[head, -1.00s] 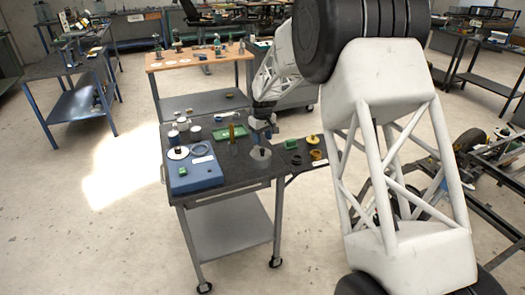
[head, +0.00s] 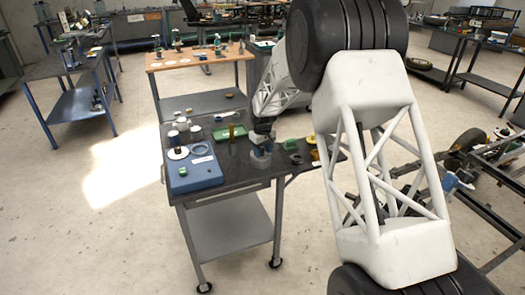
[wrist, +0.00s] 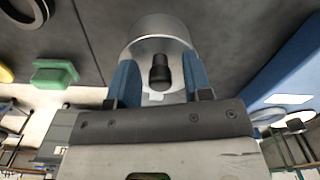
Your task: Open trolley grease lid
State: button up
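A clear greyish jar (head: 260,161) stands near the right edge of the trolley top. In the wrist view, the jar (wrist: 158,28) has a black knob (wrist: 160,73) at the middle of its lid. I take this to be the grease lid, and it looks in place. My gripper (head: 262,146) is down over the jar. In the wrist view, the blue fingers of my gripper (wrist: 160,80) are spread on both sides of the knob, with gaps between. Whether the fingers touch the jar's rim, I cannot tell.
A blue box (head: 196,177) sits at the trolley's front left, with several pots (head: 182,124) behind it. A green tray (head: 228,132) lies behind the jar.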

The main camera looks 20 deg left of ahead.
aim_at(252, 156)
grip_shut()
jog(key=shift+s+a, duration=0.1)
jog(key=shift+s+a+m, duration=0.3)
jog(key=shift+a+m, duration=0.05)
jog(key=shift+m, duration=0.4)
jog(key=shift+s+a+m, duration=0.25)
jog(key=shift+a+m, duration=0.1)
jog(key=shift+m, duration=0.4)
jog(key=a+m, duration=0.2)
jog(key=m, duration=0.1)
jog(key=shift+s+a+m, duration=0.1)
jog(key=shift+s+m, duration=0.2)
jog(key=shift+s, duration=0.1)
jog(key=a+m, duration=0.1)
jog(key=m, duration=0.1)
jog(key=a+m, duration=0.2)
jog(key=shift+m, duration=0.3)
jog(key=shift+w+a+m, duration=0.3)
jog(key=shift+a+m, duration=0.4)
jog(key=shift+m, duration=0.5)
jog(key=shift+w+a+m, duration=0.3)
jog(key=shift+a+m, duration=0.35)
jog(key=shift+m, duration=0.55)
jog(key=shift+o, duration=0.6)
grip_release()
